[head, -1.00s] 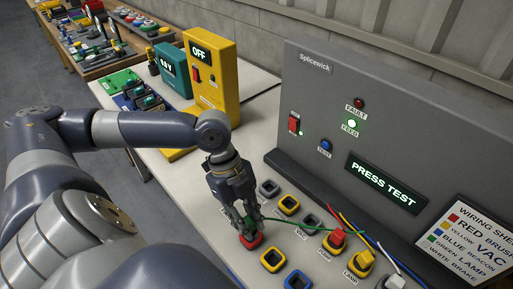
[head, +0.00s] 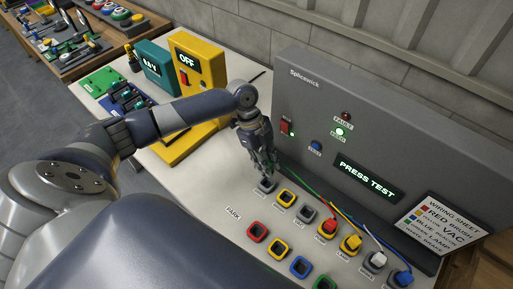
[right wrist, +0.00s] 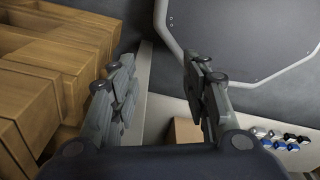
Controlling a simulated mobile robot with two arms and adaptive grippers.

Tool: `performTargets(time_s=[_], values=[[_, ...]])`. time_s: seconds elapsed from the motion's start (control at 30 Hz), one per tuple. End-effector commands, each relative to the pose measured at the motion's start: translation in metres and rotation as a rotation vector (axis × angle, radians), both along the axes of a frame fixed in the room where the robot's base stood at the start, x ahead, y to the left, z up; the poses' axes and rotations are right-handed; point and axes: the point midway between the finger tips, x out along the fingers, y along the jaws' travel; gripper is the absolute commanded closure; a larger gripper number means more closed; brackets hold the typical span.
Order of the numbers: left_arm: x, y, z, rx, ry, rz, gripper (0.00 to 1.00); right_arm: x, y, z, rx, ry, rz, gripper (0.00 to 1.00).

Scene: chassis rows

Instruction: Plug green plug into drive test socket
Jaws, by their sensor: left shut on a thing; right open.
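My left gripper (head: 265,172) is shut, fingers down, at the leftmost grey socket (head: 267,187) of the back row. A green cable (head: 293,183) runs from its fingertips to the right along the panel foot. The green plug is hidden between the fingers; I cannot tell whether it is seated in the socket or just above it. The small label by this socket is not readable. To its right are an empty yellow socket (head: 285,198) and an empty grey socket (head: 306,212). My right gripper (right wrist: 163,85) is open and empty in the right wrist view.
A red plug (head: 328,227), yellow plug (head: 350,243), white plug (head: 377,260) and blue plug (head: 403,277) stand farther right. The PARK row has empty red (head: 257,232), yellow (head: 278,248) and blue (head: 300,266) sockets. The grey panel (head: 345,130) reads PRESS TEST.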

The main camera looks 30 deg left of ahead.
Motion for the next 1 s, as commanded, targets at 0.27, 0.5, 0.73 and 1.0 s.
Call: performTargets(time_s=[0.27,0.5,0.73,1.0], values=[[0.003,-0.003,-0.010,0.001,0.001,-0.006,1.00,0.000,-0.007,-0.004,-0.008,0.000,0.002,0.57],[0.003,-0.002,-0.032,0.001,0.001,-0.006,1.00,0.000,-0.012,-0.025,-0.014,0.000,0.003,0.57],[0.003,-0.002,-0.047,0.001,0.000,-0.005,1.00,0.000,-0.012,-0.040,-0.014,0.001,0.002,0.57],[0.003,-0.002,-0.047,0.001,0.000,-0.005,1.00,0.000,-0.010,-0.039,-0.012,0.001,0.001,0.57]])
